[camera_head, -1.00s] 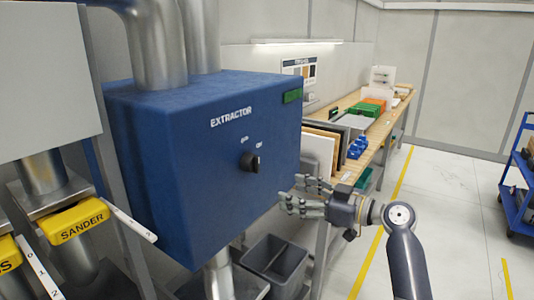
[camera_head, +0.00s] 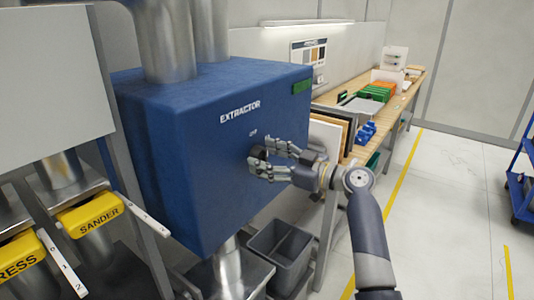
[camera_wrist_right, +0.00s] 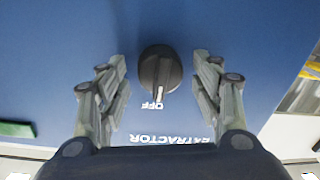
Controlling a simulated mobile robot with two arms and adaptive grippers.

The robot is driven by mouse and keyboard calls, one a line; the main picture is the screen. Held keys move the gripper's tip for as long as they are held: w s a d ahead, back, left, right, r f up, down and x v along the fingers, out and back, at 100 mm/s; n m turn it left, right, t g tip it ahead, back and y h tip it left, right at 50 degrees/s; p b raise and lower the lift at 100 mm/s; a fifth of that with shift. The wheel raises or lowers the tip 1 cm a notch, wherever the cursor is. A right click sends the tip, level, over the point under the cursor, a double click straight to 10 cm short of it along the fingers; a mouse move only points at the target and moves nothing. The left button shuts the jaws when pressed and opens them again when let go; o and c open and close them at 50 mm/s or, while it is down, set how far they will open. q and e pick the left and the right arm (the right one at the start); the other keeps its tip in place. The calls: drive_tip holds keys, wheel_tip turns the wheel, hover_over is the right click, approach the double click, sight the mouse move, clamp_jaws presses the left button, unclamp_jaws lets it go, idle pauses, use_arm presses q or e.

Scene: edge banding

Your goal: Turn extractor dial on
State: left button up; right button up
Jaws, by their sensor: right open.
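The blue extractor box (camera_head: 200,150) stands at the left centre of the head view, with "EXTRACTOR" lettered on its front. Its black dial (camera_head: 258,153) is partly hidden behind my right gripper (camera_head: 264,160). In the right wrist view the dial (camera_wrist_right: 160,70) is in full view, its white pointer mark beside the word "OFF". My right gripper (camera_wrist_right: 160,88) is open, with one finger set on either side of the dial and a visible gap on both sides. My left gripper is not in view.
Yellow gate handles (camera_head: 90,216), one labelled SANDER, sit at the left on ducts. A grey bin (camera_head: 278,252) stands below the box. A wooden workbench (camera_head: 400,100) with trays and boards runs behind on the right. A blue cart (camera_head: 520,180) stands at the far right.

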drive_tip(key=shift+w, duration=0.1)
drive_tip(key=shift+c, duration=0.4)
drive_tip(key=c, duration=0.9)
drive_tip(key=shift+c, duration=0.5)
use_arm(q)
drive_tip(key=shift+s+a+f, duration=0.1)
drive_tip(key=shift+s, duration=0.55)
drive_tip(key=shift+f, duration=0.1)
